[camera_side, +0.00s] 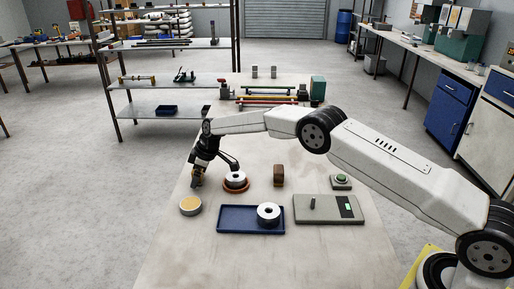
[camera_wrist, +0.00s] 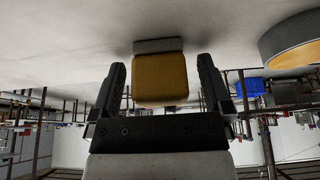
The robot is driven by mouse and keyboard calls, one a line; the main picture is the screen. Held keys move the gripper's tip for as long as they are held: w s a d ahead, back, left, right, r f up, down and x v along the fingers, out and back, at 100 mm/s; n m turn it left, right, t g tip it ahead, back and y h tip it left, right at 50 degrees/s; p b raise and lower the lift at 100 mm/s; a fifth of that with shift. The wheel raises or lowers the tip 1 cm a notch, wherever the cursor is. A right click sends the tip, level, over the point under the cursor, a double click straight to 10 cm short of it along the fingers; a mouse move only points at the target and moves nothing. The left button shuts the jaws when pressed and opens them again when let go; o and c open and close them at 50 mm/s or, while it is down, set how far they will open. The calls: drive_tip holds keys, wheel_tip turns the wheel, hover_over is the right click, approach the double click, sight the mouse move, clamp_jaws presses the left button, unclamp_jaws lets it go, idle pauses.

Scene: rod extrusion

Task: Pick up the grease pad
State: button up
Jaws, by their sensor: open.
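A yellow-brown block with a grey base, which looks like the grease pad, shows in the wrist view (camera_wrist: 160,78). That view is upside down, with the table at the top. My gripper (camera_wrist: 162,82) is open, with one finger on each side of the block and a visible gap at each side. In the side view my gripper (camera_side: 197,178) is low over the left part of the table, pointing down. The block is mostly hidden there by the gripper. Whether its base rests on the table is hard to tell.
A round tin with a tan top (camera_side: 190,206) stands close to my gripper; it also shows in the wrist view (camera_wrist: 292,40). A white spool on a red-brown base (camera_side: 236,182), a blue tray (camera_side: 236,219), a brown block (camera_side: 279,175) and a grey panel (camera_side: 325,210) are to the right.

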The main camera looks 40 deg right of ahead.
drive_tip(key=c, duration=1.3)
drive_tip(key=shift+r, duration=0.2)
drive_tip(key=shift+r, duration=1.5)
drive_tip(key=shift+s+d+r, duration=0.3)
drive_tip(key=shift+s+r, duration=1.3)
drive_tip(key=shift+s, duration=0.7)
drive_tip(key=shift+s+d+r, duration=0.3)
drive_tip(key=shift+s+r, duration=1.3)
drive_tip(key=shift+s, duration=0.75)
drive_tip(key=shift+s+d+r, duration=0.3)
drive_tip(key=shift+s+r, duration=1.3)
drive_tip(key=shift+s, duration=0.7)
